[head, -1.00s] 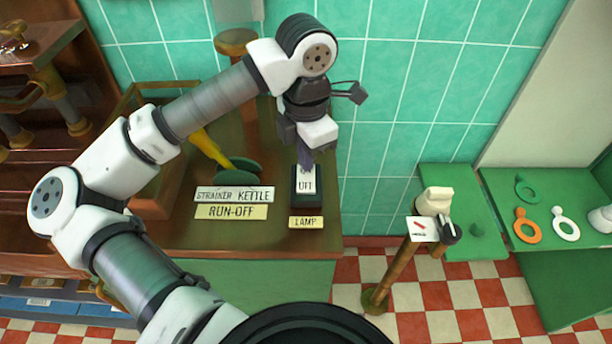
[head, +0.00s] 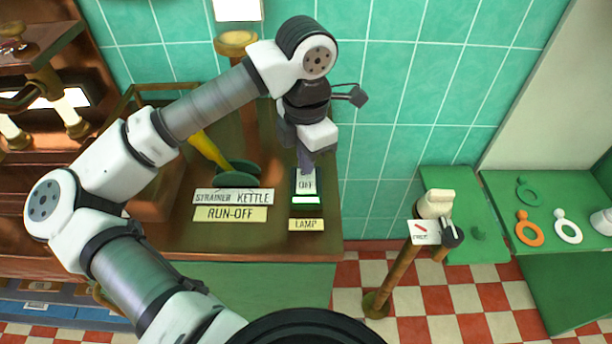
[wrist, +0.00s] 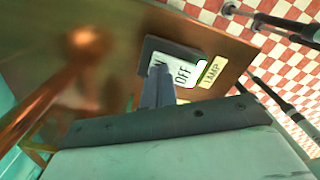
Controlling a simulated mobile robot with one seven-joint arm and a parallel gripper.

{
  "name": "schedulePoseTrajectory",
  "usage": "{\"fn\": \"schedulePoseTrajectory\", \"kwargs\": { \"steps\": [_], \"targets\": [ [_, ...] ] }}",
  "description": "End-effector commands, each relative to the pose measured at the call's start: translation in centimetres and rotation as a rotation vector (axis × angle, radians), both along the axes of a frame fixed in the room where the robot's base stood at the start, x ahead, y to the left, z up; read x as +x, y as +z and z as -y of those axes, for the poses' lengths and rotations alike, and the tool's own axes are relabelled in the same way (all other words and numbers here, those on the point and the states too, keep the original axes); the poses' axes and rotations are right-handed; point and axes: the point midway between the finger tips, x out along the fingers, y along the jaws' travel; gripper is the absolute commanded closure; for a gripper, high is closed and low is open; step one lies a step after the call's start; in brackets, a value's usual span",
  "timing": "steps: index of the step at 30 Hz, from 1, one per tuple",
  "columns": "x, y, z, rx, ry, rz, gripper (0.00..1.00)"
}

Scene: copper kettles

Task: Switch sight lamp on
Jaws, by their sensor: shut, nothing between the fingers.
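The lamp switch (head: 306,187) is a white rocker in a dark housing on the brown counter, just above the "LAMP" label (head: 306,224).
A yellow lever (head: 209,150) stands left of the switch, behind the "STRAINER KETTLE" and "RUN-OFF" labels (head: 232,214). A bright panel (head: 238,8) shows at the top. Green tables (head: 530,190) with colored rings stand at the right.

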Motion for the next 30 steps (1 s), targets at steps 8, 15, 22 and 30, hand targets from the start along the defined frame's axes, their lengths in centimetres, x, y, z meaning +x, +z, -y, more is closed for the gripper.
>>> {"fn": "schedulePoseTrajectory", "kwargs": {
  "steps": [8, 15, 22, 30],
  "targets": [
    [0.0, 2.5, 0.0, 0.001, 0.000, 0.002, 1.00],
    [0.0, 4.4, 0.0, 0.000, 0.001, 0.002, 1.00],
    [0.0, 6.2, 0.0, 0.000, 0.000, 0.001, 1.00],
    [0.0, 6.5, 0.0, -0.001, 0.000, 0.000, 1.00]
  ]
}}
